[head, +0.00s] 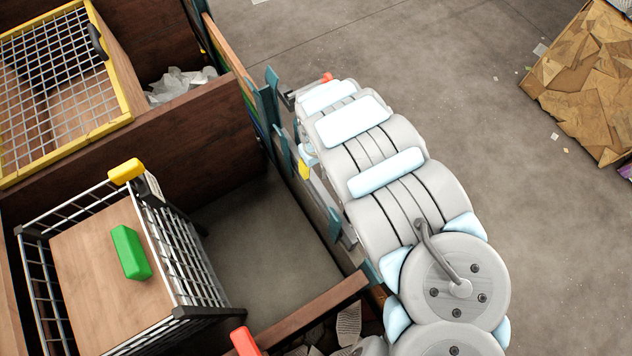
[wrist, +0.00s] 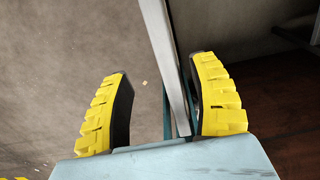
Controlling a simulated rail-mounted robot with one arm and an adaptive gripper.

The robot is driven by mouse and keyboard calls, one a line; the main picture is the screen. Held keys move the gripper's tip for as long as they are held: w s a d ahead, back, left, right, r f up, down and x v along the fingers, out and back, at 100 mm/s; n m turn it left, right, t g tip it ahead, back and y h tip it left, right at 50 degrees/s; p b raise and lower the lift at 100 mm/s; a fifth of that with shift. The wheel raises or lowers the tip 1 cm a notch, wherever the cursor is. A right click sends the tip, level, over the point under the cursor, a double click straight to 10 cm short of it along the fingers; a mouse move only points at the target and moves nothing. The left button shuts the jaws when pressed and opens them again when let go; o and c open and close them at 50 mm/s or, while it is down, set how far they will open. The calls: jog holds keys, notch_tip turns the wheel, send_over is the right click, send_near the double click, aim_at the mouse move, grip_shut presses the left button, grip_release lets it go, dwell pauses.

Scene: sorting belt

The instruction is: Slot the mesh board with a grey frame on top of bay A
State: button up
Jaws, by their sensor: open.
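In the wrist view my gripper (wrist: 155,92) is open, its two yellow fingers with dark pads spread to either side of a grey bar (wrist: 168,55). The bar looks like the edge of an upright board; its face and any mesh do not show. The right finger is close to it and the left finger stands clear. In the head view a yellow part of my gripper (head: 304,170) shows beside the teal rack (head: 268,105), largely hidden by my arm. A yellow-framed mesh board (head: 66,152) lies over the upper-left bay. No bay letter is readable.
Dark wooden walls (head: 130,185) divide the bays. A heap of brown board pieces (head: 585,80) lies at the upper right.

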aim_at(316, 181)
notch_tip(316, 181, down, 14)
jog(key=b, duration=0.5)
jog(key=shift+r, duration=0.1)
grip_shut()
dwell(0.4)
jog(key=shift+r, duration=0.1)
notch_tip(316, 181, up, 33)
jog(key=p, duration=3.1)
jog(key=shift+p, duration=0.35)
